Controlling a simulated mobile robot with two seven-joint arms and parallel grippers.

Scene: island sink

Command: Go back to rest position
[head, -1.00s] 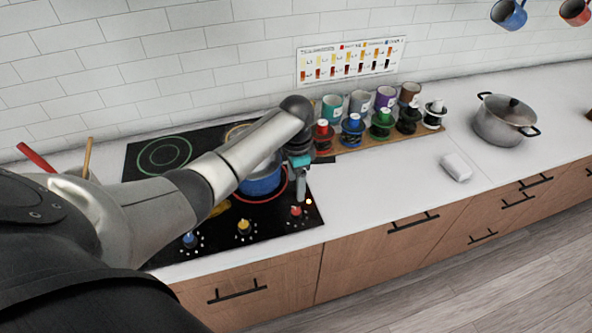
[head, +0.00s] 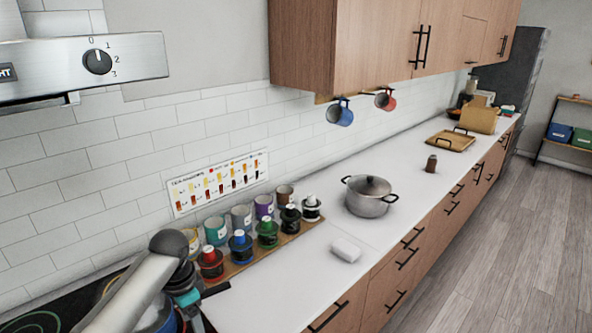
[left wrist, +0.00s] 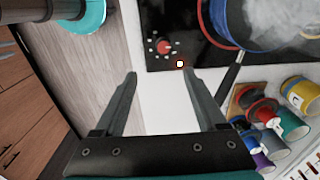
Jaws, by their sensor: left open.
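My left arm comes in at the lower left of the head view, over the stove's right end. My left gripper (left wrist: 165,88) shows in the left wrist view, with its two fingers apart and nothing between them. Below it are the white counter edge and the black stove (left wrist: 180,25) with a red knob (left wrist: 164,47). A steaming blue pot (left wrist: 245,28) with a dark handle stands on the stove there. In the head view the blue pot is mostly hidden behind my arm. My right gripper is in neither view.
A wooden rack (head: 270,250) holds several coloured jars and cups beside the stove. A lidded grey pot (head: 368,197) and a white block (head: 346,250) stand farther right. Mugs (head: 340,112) hang under the wooden cabinet (head: 345,50). The floor (head: 480,240) at right is clear.

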